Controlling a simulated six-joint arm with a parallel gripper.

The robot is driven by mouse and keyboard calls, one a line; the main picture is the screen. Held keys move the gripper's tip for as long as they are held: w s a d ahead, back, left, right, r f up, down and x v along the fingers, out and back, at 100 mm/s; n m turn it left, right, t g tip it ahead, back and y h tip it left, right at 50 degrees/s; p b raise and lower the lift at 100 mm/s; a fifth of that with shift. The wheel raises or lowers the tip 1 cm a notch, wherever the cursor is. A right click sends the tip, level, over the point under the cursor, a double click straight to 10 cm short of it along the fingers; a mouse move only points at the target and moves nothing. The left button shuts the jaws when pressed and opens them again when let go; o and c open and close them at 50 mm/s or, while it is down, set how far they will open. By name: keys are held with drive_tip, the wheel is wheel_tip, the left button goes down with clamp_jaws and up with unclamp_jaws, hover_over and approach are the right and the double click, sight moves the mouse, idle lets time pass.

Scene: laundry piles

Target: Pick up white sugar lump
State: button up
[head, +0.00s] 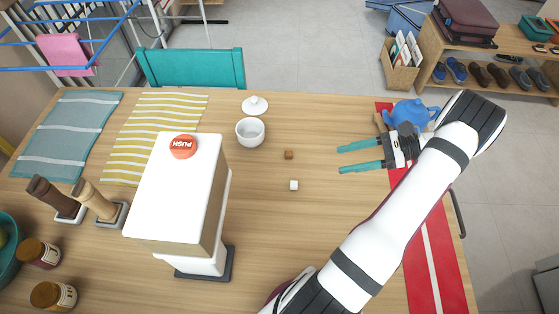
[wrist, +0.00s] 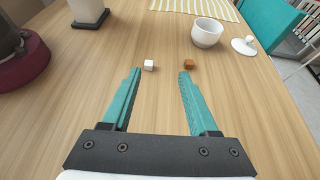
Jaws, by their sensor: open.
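The white sugar lump (head: 294,185) is a small white cube on the wooden table, in front of a brown sugar lump (head: 289,155). In the wrist view the white lump (wrist: 149,65) lies ahead of the left fingertip, and the brown lump (wrist: 189,64) lies ahead of the right fingertip. My gripper (head: 340,158) has teal fingers spread apart with nothing between them. It is to the right of both lumps in the head view, pointing left. In the wrist view the open fingers (wrist: 160,71) reach forward over the table, short of the lumps.
A white bowl (head: 250,132) and its lid (head: 255,105) stand behind the lumps. A white dispenser with a red PUSH button (head: 183,147) stands left. A blue teapot (head: 410,113) is close behind my gripper, by a red runner (head: 429,260). The table between gripper and lumps is clear.

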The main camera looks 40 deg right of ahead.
sight(295, 184)
drive_tip(key=s+f, duration=0.2)
drive_tip(key=shift+s+a+f, duration=0.25)
drive_tip(key=shift+s+f, duration=0.05)
drive_tip(key=x, duration=1.4)
drive_tip(key=shift+a+f, duration=0.2)
drive_tip(key=shift+f, duration=0.15)
clamp_jaws()
